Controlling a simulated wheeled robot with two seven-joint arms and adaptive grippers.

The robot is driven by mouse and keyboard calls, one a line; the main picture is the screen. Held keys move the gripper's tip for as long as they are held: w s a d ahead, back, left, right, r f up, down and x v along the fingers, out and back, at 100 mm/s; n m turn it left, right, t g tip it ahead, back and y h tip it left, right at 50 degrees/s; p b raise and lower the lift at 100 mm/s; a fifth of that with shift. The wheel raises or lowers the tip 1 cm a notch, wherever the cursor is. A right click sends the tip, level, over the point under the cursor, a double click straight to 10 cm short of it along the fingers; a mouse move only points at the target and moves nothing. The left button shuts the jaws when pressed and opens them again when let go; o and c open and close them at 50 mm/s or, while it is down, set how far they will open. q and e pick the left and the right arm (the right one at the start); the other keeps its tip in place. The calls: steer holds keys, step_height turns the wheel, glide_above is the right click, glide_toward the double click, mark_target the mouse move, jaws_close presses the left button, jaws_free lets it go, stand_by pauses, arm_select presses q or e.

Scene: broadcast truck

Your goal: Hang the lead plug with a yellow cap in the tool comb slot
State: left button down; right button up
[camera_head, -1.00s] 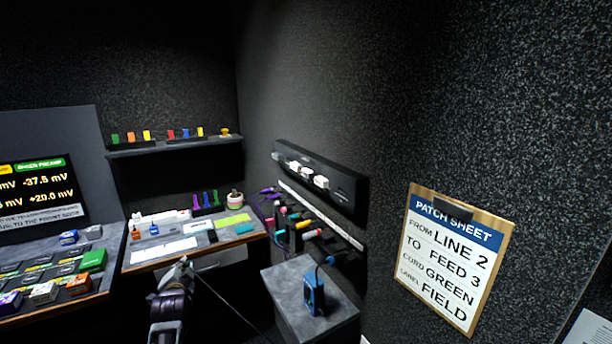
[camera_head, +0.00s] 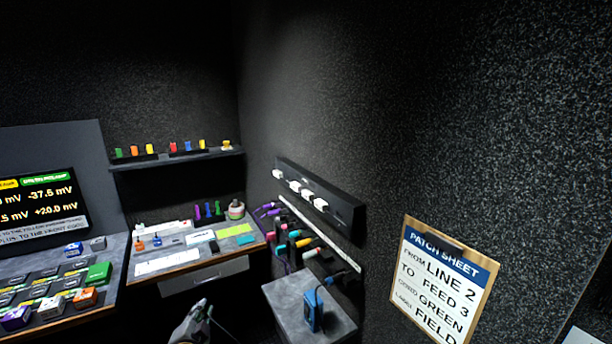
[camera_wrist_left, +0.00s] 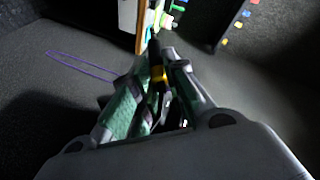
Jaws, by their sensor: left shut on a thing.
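My left gripper (camera_head: 203,308) is low in the head view, in front of the desk. The left wrist view shows its fingers (camera_wrist_left: 160,72) closed around a dark lead plug with a yellow cap (camera_wrist_left: 158,83). In the head view the plug is too small to make out, though a thin lead trails right from the gripper. The comb rail (camera_head: 320,234) is a pale strip along the right wall, with several coloured plugs hanging at it. My gripper is apart from it, lower and to the left. Which slot is free cannot be told. My right gripper is not in view.
A grey cabinet (camera_head: 288,306) with a blue device (camera_head: 313,311) stands below the comb. A dark panel with white blocks (camera_head: 343,208) is above it. The desk (camera_head: 176,267) and the button console (camera_head: 110,303) are at left. A patch sheet board (camera_head: 443,282) hangs right.

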arm_select(q)
steer(key=s+d+r+m+h+p, duration=0.1)
steer(key=s+d+r+h+p, duration=0.1)
steer(key=s+d+p, duration=0.3)
steer(key=s+d+r, duration=0.1)
steer(key=s+d, duration=0.2)
steer(key=s, duration=0.2)
steer(key=shift+s+d+m, duration=0.3)
steer(key=shift+d+m, duration=0.1)
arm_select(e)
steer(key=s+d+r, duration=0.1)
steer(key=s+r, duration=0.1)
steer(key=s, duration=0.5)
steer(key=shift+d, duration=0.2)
arm_select(q)
steer(key=shift+f, duration=0.1)
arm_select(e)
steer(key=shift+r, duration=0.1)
